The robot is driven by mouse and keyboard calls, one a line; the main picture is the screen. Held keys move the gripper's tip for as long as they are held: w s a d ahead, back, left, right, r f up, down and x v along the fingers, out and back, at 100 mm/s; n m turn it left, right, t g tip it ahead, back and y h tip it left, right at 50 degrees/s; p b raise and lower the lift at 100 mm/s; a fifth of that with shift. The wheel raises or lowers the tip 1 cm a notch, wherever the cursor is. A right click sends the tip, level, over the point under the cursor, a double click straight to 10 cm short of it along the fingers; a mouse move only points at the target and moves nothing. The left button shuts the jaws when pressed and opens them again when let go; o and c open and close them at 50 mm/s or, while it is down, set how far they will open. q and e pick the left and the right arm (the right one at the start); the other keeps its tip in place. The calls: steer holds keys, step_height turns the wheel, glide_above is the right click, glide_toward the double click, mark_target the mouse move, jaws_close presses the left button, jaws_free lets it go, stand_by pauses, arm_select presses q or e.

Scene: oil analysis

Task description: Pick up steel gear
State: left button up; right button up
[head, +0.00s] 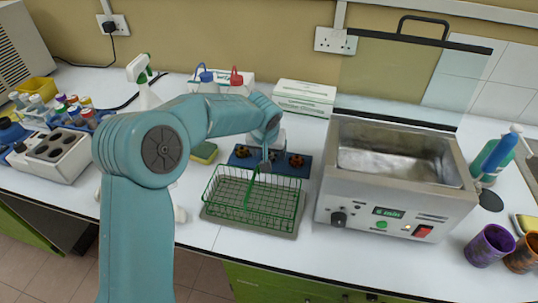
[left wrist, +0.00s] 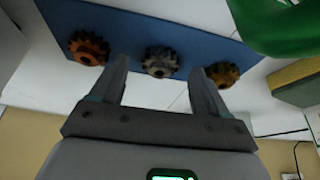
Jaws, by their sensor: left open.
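The steel gear (left wrist: 160,61) is grey and toothed, the middle one of three gears on a blue mat (head: 273,167). In the left wrist view it shows just beyond and between the fingertips of my left gripper (left wrist: 158,72). The fingers are apart and nothing is clamped between them. In the head view my left gripper (head: 266,163) points down at the mat's middle and largely hides the steel gear. A rusty orange gear (left wrist: 88,47) and a brass-coloured gear (left wrist: 223,73) lie on either side. My right gripper is not in view.
A green wire basket (head: 250,205) stands right in front of the mat, its handle rising near the gripper. A sponge (head: 204,152) lies left of the mat. A steel heated bath (head: 395,180) stands to the right, and a white box (head: 305,97) behind.

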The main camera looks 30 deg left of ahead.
mark_target(269, 155)
arm_select(q)
steer(key=shift+w+f, duration=0.25)
steer(key=shift+f, duration=0.1)
steer(key=shift+s+r, duration=0.1)
steer(key=shift+s, duration=0.05)
steer(key=c, duration=1.2)
steer(key=shift+a+r, duration=0.1)
steer(key=shift+r, duration=0.4)
step_height(269, 155, up, 19)
steer(key=shift+p, duration=1.05)
